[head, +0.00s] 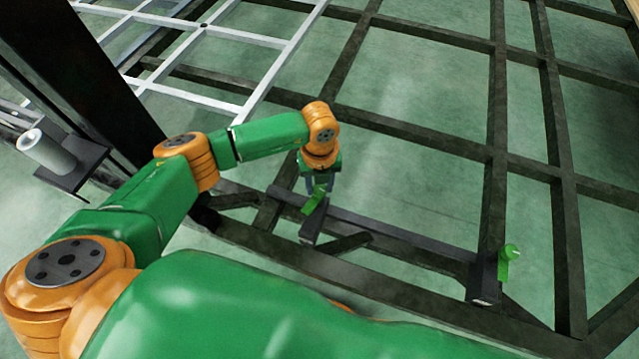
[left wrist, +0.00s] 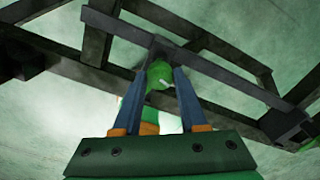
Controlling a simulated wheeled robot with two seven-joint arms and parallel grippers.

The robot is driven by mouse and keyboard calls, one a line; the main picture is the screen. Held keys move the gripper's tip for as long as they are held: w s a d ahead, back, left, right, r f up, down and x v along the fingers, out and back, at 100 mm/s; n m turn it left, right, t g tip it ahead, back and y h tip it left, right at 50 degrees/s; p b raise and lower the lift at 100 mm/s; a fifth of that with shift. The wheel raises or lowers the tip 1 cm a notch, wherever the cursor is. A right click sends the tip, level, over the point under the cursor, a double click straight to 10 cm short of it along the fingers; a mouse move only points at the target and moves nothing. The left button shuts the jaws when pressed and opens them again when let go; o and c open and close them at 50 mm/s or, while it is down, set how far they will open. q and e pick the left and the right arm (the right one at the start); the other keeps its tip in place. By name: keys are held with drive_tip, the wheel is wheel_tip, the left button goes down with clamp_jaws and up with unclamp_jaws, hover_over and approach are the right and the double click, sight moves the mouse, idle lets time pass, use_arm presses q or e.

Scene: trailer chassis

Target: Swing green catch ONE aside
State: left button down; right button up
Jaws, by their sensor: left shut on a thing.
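Two green catches show in the head view, and I cannot read which is numbered ONE. My left gripper is shut on this catch. In the left wrist view the green catch (left wrist: 160,74) shows as a rounded knob between the two blue-grey fingers, over a dark beam. The fingers hide part of it. The other catch (head: 508,253) stands on a bracket to the right, apart from my gripper. My right gripper is not in view.
A dark chassis frame (head: 430,145) of crossing beams fills the right and middle. A dark bar (head: 400,232) runs between the two brackets. A pale grid frame (head: 222,104) lies at upper left. A dark post (head: 75,75) with a grey cylinder (head: 45,152) beside it stands at left.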

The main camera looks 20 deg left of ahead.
use_arm(q)
drive_tip(key=m, duration=0.2)
drive_tip(key=shift+m+b, duration=0.3)
drive_tip(key=shift+m, duration=0.1)
drive_tip(key=m, duration=0.2)
drive_tip(key=shift+m+b, duration=0.35)
drive_tip(key=shift+m, duration=0.05)
drive_tip(key=m+b, duration=0.1)
drive_tip(key=m, duration=0.1)
drive_tip(key=shift+f+m, duration=0.1)
drive_tip(key=shift+m, duration=0.2)
drive_tip(key=m+b, duration=0.1)
drive_tip(key=m, duration=0.1)
drive_tip(key=shift+m, duration=0.3)
drive_tip(key=shift+m+b, duration=0.45)
drive_tip(key=shift+m, duration=0.65)
drive_tip(key=shift+m+b, duration=0.3)
drive_tip(key=shift+m, duration=0.5)
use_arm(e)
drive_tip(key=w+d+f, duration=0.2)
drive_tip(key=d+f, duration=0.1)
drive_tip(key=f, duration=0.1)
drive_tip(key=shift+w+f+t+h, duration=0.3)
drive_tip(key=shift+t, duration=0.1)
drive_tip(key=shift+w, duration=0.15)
use_arm(q)
drive_tip(key=shift+c, duration=2.2)
unclamp_jaws()
